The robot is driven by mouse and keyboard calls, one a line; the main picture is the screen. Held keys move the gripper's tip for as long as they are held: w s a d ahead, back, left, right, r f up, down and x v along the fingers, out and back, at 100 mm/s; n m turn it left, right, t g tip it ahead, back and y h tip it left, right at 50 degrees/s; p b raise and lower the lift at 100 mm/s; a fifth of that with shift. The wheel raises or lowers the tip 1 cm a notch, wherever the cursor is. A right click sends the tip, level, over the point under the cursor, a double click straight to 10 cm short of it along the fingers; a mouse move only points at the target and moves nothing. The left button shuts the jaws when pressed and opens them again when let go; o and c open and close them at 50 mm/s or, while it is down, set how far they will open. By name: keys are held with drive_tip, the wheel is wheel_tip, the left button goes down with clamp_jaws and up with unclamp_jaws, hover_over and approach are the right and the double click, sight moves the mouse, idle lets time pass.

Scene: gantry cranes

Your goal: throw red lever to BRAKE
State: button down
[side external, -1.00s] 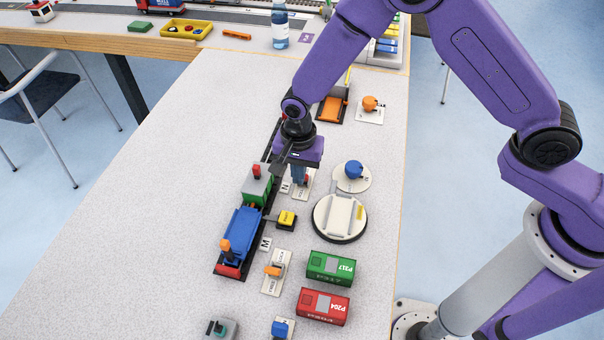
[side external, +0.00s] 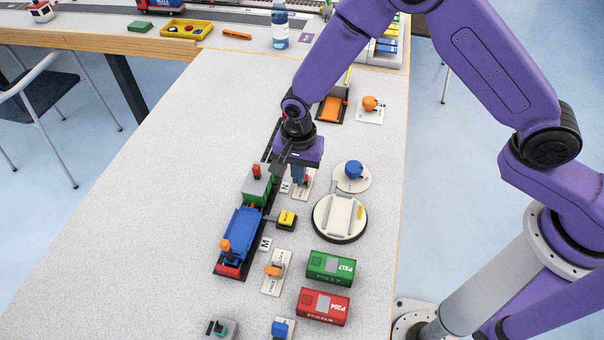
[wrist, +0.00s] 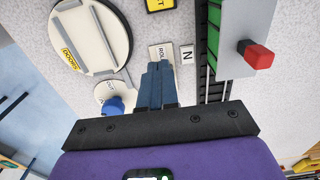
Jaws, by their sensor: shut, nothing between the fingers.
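The red lever (side external: 307,180) shows as a small bit of red beside my fingertips in the side external view. Its pale plate (side external: 304,193) lies on the table next to the N tag. In the wrist view the plate (wrist: 157,50) shows the letters ROL at its far end. My fingers cover the rest of the plate and the lever there, and BRAKE cannot be read. My gripper (side external: 299,183) points down over the plate, its fingers shut together with nothing between them. It also shows in the wrist view (wrist: 156,66). Whether it touches the lever cannot be told.
A train on a dark track (side external: 243,228) stands left of the plate. A round turntable (side external: 318,228) and a blue knob (side external: 353,169) are on the right. A yellow button (side external: 286,219), an orange lever (side external: 272,271) and green (side external: 318,264) and red (side external: 310,304) containers lie nearer.

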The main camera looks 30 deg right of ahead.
drive_tip(key=shift+f, duration=0.1)
drive_tip(key=shift+f, duration=1.4)
drive_tip(key=shift+w+d, duration=1.3)
drive_tip(key=shift+a, duration=0.1)
drive_tip(key=shift+s+a, duration=0.35)
drive_tip(key=shift+s, duration=0.1)
drive_tip(key=shift+r, duration=3.5)
